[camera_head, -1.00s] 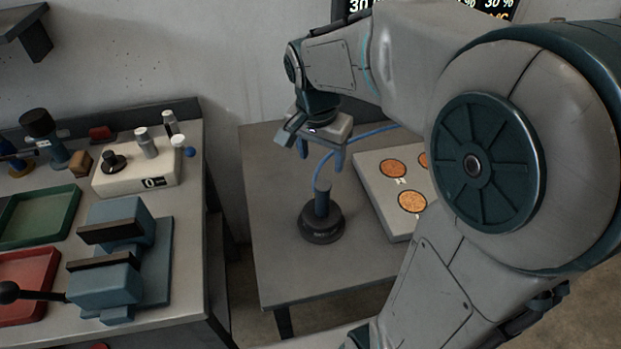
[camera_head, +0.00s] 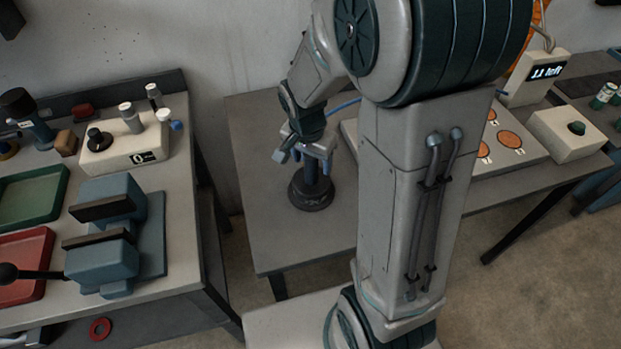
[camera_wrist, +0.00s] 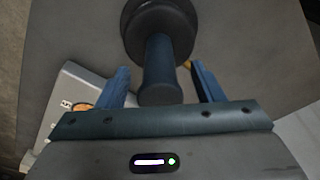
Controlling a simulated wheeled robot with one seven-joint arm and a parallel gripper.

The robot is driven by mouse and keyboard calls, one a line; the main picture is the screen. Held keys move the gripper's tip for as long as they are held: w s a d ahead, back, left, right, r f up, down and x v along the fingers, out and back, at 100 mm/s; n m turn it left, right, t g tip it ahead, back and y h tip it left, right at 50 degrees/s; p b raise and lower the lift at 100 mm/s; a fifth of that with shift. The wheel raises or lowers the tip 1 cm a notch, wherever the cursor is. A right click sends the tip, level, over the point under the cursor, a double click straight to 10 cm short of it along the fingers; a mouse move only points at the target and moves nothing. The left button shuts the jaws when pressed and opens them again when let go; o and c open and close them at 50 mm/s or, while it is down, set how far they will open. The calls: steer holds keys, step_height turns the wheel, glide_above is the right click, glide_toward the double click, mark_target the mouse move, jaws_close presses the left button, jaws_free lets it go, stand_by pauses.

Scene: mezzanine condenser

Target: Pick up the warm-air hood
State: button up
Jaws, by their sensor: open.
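The warm-air hood (camera_head: 313,194) appears to be the dark round-based piece with an upright blue-grey handle, standing on the grey table. A blue hose (camera_head: 345,105) shows behind my arm; its join to the hood is hidden. My gripper (camera_head: 305,162) is open, pointing down over the hood, with its fingers on either side of the handle. In the wrist view, the handle (camera_wrist: 164,72) stands between the two blue fingers, with a gap on each side. The hood's round base (camera_wrist: 136,28) lies beyond the fingertips.
The grey table (camera_head: 262,225) is bare left of the hood. A plate with orange discs (camera_head: 510,140) lies to the right, partly behind my arm. A white box with a dark knob (camera_head: 568,135) stands farther right. The left bench holds a vise (camera_head: 105,225) and trays (camera_head: 32,205).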

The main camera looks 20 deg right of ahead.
steer(key=shift+w+d+f, duration=0.1)
steer(key=shift+f, duration=0.5)
jaws_close()
steer(key=shift+r, duration=0.1)
